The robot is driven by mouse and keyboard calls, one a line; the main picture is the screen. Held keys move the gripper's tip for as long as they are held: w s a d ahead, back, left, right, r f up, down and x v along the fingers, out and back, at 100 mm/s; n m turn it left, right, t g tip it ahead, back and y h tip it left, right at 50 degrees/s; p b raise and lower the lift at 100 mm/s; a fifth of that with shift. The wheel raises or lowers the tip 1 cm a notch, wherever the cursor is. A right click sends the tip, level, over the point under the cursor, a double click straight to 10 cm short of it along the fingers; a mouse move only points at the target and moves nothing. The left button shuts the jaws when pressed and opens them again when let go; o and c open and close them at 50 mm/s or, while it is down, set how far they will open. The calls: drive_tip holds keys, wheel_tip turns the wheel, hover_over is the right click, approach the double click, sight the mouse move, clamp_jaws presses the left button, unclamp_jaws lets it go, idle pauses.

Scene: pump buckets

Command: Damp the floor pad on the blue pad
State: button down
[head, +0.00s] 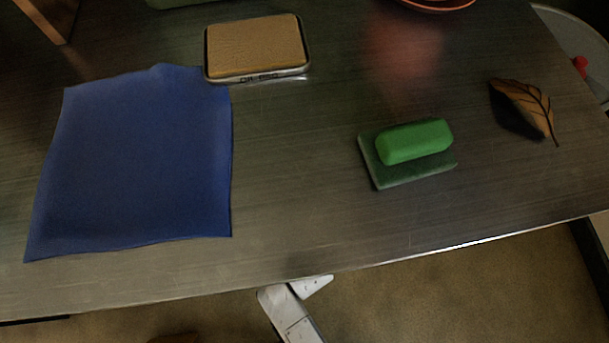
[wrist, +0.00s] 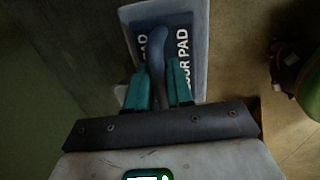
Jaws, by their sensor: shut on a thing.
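The floor pad (wrist: 183,45) is in the wrist view, a pale blue-grey block with a dark label reading "FLOOR PAD" and a raised grey-blue handle. My gripper (wrist: 158,78) has teal fingers shut on that handle. The pad's underside is hidden. A blue pad (head: 140,165), flat and cloth-like, lies on the left of the metal table in the head view. A tan pad in a metal tin (head: 257,48) and a green block on a dark green base (head: 415,142) are also on the table. The floor pad and gripper fingers are not seen in the head view.
The metal table (head: 290,190) is bare between the blue pad and the green block. A brown leaf-shaped thing (head: 525,108) lies at the right. An orange-rimmed dish (head: 437,6) is cut off at the top. The table's front edge drops to brown floor.

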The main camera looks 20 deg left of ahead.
drive_tip(key=s+d+p, duration=0.3)
drive_tip(key=s+d, duration=0.2)
drive_tip(key=s, duration=0.3)
drive_tip(key=s+d+p, duration=0.4)
drive_tip(key=s+d, duration=0.2)
drive_tip(key=s, duration=0.3)
drive_tip(key=shift+d+r+p, duration=0.3)
drive_tip(key=shift+s, duration=0.1)
idle(0.4)
